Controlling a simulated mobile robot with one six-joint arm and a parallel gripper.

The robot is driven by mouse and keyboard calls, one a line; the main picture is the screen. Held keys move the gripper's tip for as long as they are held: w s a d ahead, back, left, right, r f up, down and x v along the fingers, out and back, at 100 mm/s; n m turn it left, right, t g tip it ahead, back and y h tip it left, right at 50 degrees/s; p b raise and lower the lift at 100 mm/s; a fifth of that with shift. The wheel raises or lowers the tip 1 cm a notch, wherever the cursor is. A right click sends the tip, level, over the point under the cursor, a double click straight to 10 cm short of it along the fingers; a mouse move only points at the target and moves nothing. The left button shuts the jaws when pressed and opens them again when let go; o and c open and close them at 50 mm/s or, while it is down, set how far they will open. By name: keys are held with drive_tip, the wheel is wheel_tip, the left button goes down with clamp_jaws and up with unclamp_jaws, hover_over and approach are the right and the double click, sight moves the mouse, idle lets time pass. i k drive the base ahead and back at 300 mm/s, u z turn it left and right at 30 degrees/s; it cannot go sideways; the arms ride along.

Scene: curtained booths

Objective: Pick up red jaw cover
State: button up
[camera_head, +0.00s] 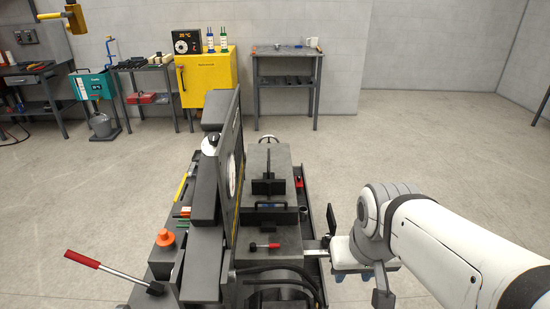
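A small red piece (299,182) lies in the narrow dark tray along the right side of the grey machine; it looks like the red jaw cover, but it is too small to be sure. My gripper (329,235) is at the right of the machine, near the front end of that tray and well forward of the red piece. One dark finger shows upright; the rest is partly hidden by my white wrist. I cannot tell how far apart the fingers are, and I see nothing held.
The machine has a tall dark panel (228,165) and a red-handled lever (82,259) sticking out left. A small cup (303,213) stands in the tray. Floor to the right is clear. A yellow cabinet (205,78) and grey table (286,51) stand behind.

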sight(298, 182)
drive_tip(key=u, duration=0.05)
drive_tip(key=k, duration=0.5)
drive_tip(key=z, duration=1.05)
drive_tip(key=i, duration=4.15)
drive_tip(key=u, duration=1.7)
